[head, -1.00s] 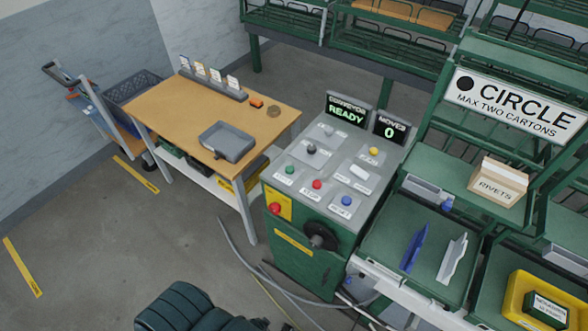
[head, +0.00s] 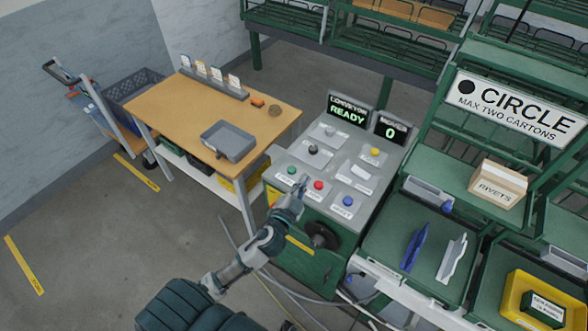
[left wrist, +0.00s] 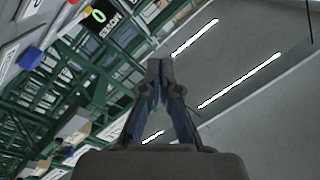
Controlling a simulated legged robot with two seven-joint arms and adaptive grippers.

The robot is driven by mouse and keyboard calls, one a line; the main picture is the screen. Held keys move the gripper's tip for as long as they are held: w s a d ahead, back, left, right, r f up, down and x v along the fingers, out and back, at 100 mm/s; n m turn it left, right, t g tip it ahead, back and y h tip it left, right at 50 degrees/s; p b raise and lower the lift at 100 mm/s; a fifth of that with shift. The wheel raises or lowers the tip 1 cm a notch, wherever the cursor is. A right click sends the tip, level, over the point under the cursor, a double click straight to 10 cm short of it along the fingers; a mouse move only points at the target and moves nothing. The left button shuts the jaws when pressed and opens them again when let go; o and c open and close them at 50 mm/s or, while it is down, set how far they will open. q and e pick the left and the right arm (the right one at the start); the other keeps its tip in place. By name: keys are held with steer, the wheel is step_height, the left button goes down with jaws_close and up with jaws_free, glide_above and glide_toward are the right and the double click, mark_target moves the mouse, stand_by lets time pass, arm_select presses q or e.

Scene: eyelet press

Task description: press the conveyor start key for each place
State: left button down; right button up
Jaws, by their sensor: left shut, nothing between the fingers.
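The grey control console (head: 322,155) stands on a green cabinet in the middle of the head view. On its sloping top are a green key (head: 292,170), a red key (head: 319,185), a blue key (head: 348,201), a yellow knob (head: 374,152) and a black knob (head: 313,149). The small labels are too blurred to read surely. Two displays read CONVEYOR READY (head: 347,112) and MOVES 0 (head: 391,129). My left gripper (head: 303,182) is shut and empty, between the green and red keys; contact cannot be told. Its closed fingers show in the left wrist view (left wrist: 160,72). My right gripper is out of view.
A green rack with a CIRCLE sign (head: 518,106), a RIVETS carton (head: 498,184) and a yellow bin (head: 513,305) stands right. A black handwheel (head: 320,236) sticks out from the console's front.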

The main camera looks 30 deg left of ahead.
arm_select(q)
steer(key=w+d+r+m+t+h, duration=0.1)
steer(key=w+d+r+m+h, duration=0.1)
steer(key=r+m+h, duration=0.35)
steer(key=w+d+r+m+h, duration=0.2)
steer(key=d+r+m+h, duration=0.15)
steer(key=m+h, duration=0.3)
steer(key=m+g+y, duration=0.7)
steer(key=m+g, duration=0.4)
steer(key=m, duration=0.1)
glide_above(289, 169)
steer(key=shift+f, duration=3.75)
steer(key=f+b, duration=0.2)
steer(key=f, duration=0.1)
steer(key=f+b, duration=0.1)
steer(key=b, duration=0.1)
steer(key=shift+d+f, duration=0.25)
steer(key=shift+f, duration=0.5)
steer(key=shift+a+f+b, duration=0.25)
steer(key=shift+f+b, duration=0.65)
steer(key=shift+f, duration=0.05)
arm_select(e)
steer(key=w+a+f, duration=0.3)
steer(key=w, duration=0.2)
